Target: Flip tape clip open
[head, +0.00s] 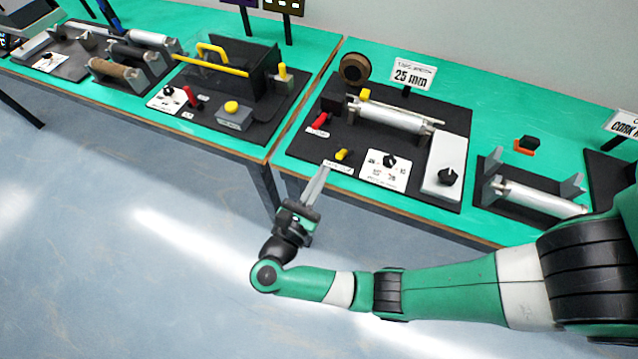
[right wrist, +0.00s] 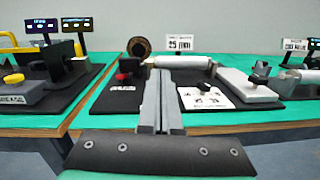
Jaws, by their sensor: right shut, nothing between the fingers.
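I cannot tell for sure which part is the tape clip. On the black board (head: 320,150) of the "25 mm" station, a small yellow lever (head: 342,155) stands by a white label near the front edge. A red lever (head: 320,121) sits behind it to the left; it also shows in the right wrist view (right wrist: 124,77). A yellow piece (head: 364,95) is by the roller's left end. A brown tape roll (head: 354,68) stands at the back. My right gripper (head: 324,170) is shut and empty, just in front of the yellow lever, apparently apart from it. My left gripper is not in view.
A silver roller (head: 388,117), a white dial panel (head: 385,170) and a grey block with a black knob (head: 445,165) lie to the right. The "25 mm" sign (head: 413,75) stands behind. Another station (head: 240,95) is to the left. Open floor lies in front.

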